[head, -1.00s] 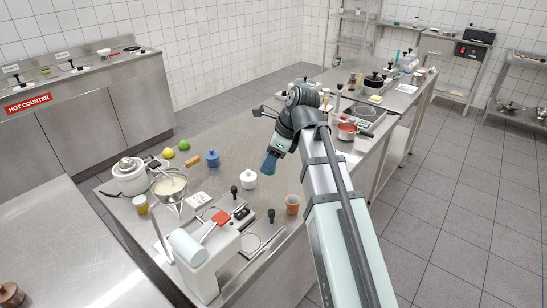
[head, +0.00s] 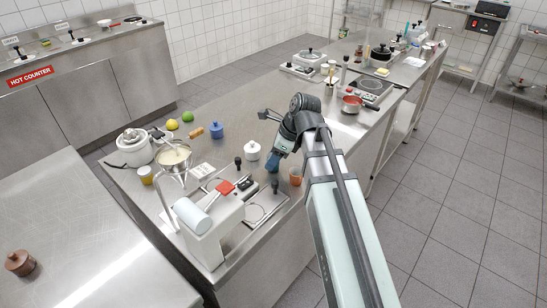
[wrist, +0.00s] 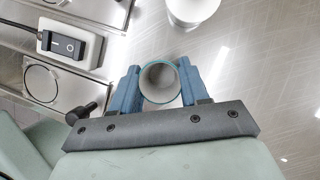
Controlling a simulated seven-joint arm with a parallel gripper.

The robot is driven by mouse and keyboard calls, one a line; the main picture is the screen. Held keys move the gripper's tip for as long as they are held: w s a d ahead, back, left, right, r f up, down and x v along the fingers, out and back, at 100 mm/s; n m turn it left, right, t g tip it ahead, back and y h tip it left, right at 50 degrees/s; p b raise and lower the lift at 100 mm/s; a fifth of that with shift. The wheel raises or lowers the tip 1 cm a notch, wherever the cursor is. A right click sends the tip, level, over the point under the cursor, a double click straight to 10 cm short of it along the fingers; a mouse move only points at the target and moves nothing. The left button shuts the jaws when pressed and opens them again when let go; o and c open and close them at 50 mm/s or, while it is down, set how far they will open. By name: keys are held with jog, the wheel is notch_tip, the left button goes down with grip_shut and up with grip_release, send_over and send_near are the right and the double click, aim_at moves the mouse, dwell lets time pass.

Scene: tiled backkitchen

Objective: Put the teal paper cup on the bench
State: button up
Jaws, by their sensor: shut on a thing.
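The teal paper cup (wrist: 160,82) is between the two blue fingers of my gripper (wrist: 160,85) in the wrist view. Its round mouth with a teal rim faces the camera, and its inside looks pale grey and empty. My gripper is shut on it. In the head view my gripper (head: 273,164) is low over the steel bench (head: 262,112), between a white lidded jar (head: 252,151) and an orange cup (head: 296,177). The teal cup is not clearly visible there. I cannot tell whether its base touches the bench.
The white jar also shows in the wrist view (wrist: 192,8), close beyond the cup. A black-handled tool (head: 275,187) and a switch box (wrist: 72,45) are near. A white machine (head: 207,228) stands at the front. Bare steel lies behind the jar.

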jog(key=shift+f, duration=0.1)
jog(key=o, duration=1.1)
jog(key=v, duration=1.2)
